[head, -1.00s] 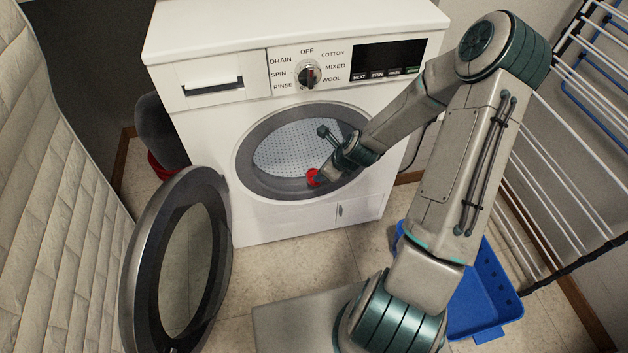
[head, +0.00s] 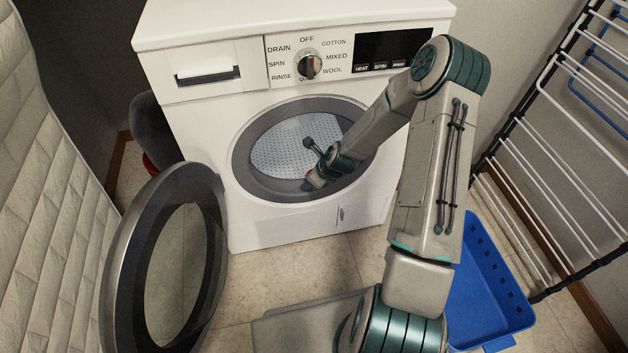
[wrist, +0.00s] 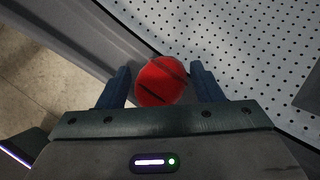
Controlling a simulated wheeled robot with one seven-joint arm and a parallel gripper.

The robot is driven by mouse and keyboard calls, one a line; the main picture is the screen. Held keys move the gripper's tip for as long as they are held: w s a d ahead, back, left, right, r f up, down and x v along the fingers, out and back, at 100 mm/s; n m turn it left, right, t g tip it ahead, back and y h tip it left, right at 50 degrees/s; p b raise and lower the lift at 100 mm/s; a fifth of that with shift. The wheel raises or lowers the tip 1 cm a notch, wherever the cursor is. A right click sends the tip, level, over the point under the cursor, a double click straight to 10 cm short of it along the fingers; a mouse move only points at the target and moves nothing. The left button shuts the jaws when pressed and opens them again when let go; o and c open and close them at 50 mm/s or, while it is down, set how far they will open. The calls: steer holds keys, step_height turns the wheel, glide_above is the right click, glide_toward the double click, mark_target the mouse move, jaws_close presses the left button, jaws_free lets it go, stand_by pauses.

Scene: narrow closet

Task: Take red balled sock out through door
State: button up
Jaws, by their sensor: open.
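The red balled sock (wrist: 158,84) lies at the washing machine's opening, beside the perforated drum wall (wrist: 250,50) in the wrist view. My gripper (wrist: 160,76) is open, with one finger on each side of the sock. Small gaps seem to show between the fingers and the sock, but contact is hard to tell. In the head view my gripper (head: 314,172) is inside the lower part of the round door opening and hides most of the sock. The washer door (head: 165,262) stands wide open to the left.
The white washing machine (head: 205,120) stands ahead. A blue basket (head: 490,285) is on the floor at right, beside a drying rack (head: 520,170). A quilted pale surface (head: 45,200) closes off the left side. Some bare tiled floor (head: 290,265) shows in front of the machine.

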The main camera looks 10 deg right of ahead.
steer(key=c, duration=0.7)
steer(key=shift+r, duration=0.1)
steer(key=shift+r+p, duration=0.3)
steer(key=shift+r, duration=0.1)
step_height(320, 180, up, 3)
steer(key=shift+d+r+p, duration=0.1)
steer(key=shift+r+p, duration=0.1)
steer(key=shift+p, duration=0.85)
steer(key=s+d+p, duration=0.1)
steer(key=s+d, duration=0.1)
steer(key=s, duration=0.3)
steer(key=s+d+p, duration=0.1)
steer(key=s+d, duration=0.2)
steer(key=s, duration=0.2)
steer(key=s+d+p, duration=0.1)
steer(key=s+d, duration=0.2)
steer(key=s, duration=0.3)
steer(key=shift+d+f, duration=0.15)
steer(key=shift+f, duration=0.25)
